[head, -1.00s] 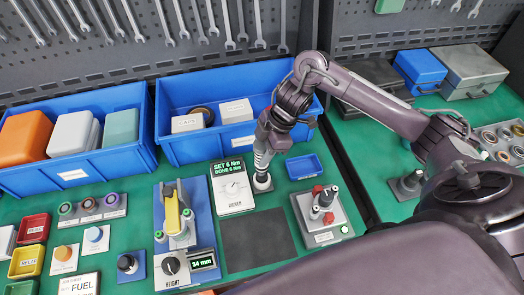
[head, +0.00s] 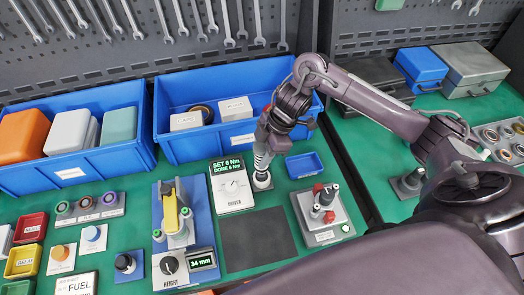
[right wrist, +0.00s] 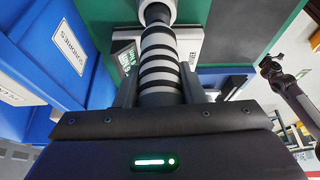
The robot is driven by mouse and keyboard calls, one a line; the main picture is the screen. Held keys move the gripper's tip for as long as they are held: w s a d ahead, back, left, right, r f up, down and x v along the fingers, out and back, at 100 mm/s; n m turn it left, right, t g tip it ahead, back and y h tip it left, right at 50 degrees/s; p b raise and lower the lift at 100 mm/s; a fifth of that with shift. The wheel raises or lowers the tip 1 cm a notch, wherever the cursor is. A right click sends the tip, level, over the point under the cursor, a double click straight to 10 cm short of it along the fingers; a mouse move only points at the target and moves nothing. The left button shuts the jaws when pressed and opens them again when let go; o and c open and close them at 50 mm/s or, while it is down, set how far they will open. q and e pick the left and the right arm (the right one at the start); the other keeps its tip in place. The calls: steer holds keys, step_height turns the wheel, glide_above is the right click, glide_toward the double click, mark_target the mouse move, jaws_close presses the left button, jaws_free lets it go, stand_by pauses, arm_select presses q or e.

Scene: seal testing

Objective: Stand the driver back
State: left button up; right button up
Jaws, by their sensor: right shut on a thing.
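The driver is a dark upright cylinder with pale bands, seen in the head view (head: 262,162) and large in the right wrist view (right wrist: 158,62). My right gripper (head: 268,142) is shut around its upper part. The panel has a dial and a lit green display with SET and DONE lines. My left gripper is not seen in the head view.
A blue bin (head: 170,152) with white boxes stands close behind the driver. A small blue tray (head: 304,166) and a grey fixture with red parts (head: 322,214) lie to the right. A dark mat (head: 257,243) in front is bare. A height stand (head: 175,235) is at left.

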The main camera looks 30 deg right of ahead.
mark_target(257, 147)
steer(key=shift+f, duration=0.75)
stand_by(0.5)
steer(key=shift+f, duration=0.2)
stand_by(1.1)
steer(key=o, duration=1.2)
steer(key=shift+c, duration=0.2)
step_height(257, 147, up, 9)
steer(key=p, duration=0.9)
steer(key=shift+s+f, duration=0.1)
steer(key=shift+f, duration=0.05)
